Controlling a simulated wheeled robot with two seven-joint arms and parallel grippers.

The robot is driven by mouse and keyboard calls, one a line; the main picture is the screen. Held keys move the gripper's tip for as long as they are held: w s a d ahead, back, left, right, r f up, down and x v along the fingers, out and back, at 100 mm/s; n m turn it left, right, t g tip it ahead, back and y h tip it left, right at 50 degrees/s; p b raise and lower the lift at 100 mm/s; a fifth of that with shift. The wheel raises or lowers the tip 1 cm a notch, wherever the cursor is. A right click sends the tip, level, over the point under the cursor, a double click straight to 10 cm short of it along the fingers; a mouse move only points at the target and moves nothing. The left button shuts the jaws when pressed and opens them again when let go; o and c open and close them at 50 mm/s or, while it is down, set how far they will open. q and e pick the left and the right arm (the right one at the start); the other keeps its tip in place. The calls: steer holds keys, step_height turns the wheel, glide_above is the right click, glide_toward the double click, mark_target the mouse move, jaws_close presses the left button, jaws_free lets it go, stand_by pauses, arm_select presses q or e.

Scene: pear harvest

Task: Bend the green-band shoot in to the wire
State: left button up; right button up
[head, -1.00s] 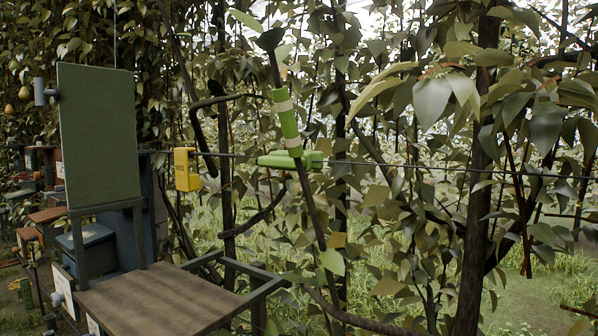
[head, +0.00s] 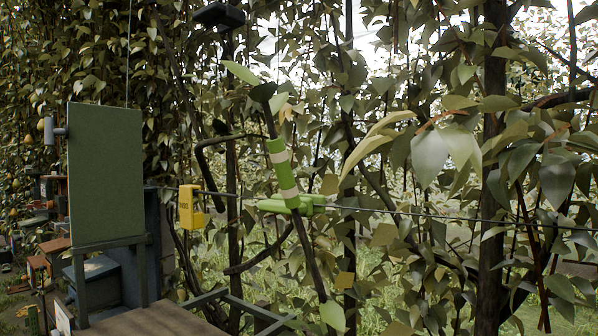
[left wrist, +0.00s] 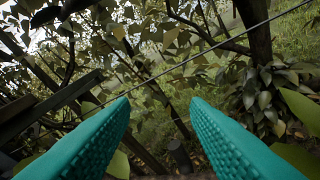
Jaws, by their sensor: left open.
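The green-band shoot (head: 304,246) is a thin dark stem with a green and cream band (head: 282,165) around its upper part. It leans, with its leafy top to the left. A green clip-like piece (head: 309,201) sits at the wire, right by the foot of the band; I cannot tell whether it grips the shoot. The wire (head: 420,214) runs across the head view and also crosses the left wrist view (left wrist: 222,45). My left gripper (left wrist: 160,99) is open, with teal fingers and nothing between them. It is outside the head view. My right gripper is not in view.
A yellow tag box (head: 190,208) hangs at the wire left of the shoot. A green board (head: 105,175) on a frame stands at the left, above a brown tabletop (head: 150,322). Leafy branches and a dark trunk (head: 491,170) crowd the right side.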

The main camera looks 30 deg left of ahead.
arm_select(q)
steer(key=s+d+r+m+t+h, duration=0.1)
steer(key=d+r+m+t+h, duration=0.25)
steer(key=r, duration=1.15)
steer(key=s+r+m+t+h, duration=0.25)
steer(key=r+m+t, duration=0.35)
steer(key=r, duration=0.9)
steer(key=s+d+r+m+g+h, duration=0.5)
steer(key=r+m+g+h, duration=0.3)
steer(key=m, duration=0.8)
steer(key=s+d+r+m+g+h, duration=0.6)
steer(key=m+g+h, duration=0.4)
steer(key=m, duration=0.5)
steer(key=n+t+y, duration=0.5)
steer(key=t+y, duration=0.5)
steer(key=y, duration=0.7)
glide_toward(278, 177)
steer(key=w, duration=0.1)
steer(key=p+x, duration=0.3)
steer(key=x, duration=0.7)
steer(key=shift+w+d+r, duration=0.15)
steer(key=shift+w+d, duration=0.05)
steer(key=shift+w, duration=0.05)
steer(key=shift+w+d, duration=0.2)
steer(key=shift+w, duration=0.5)
steer(key=shift+c, duration=0.3)
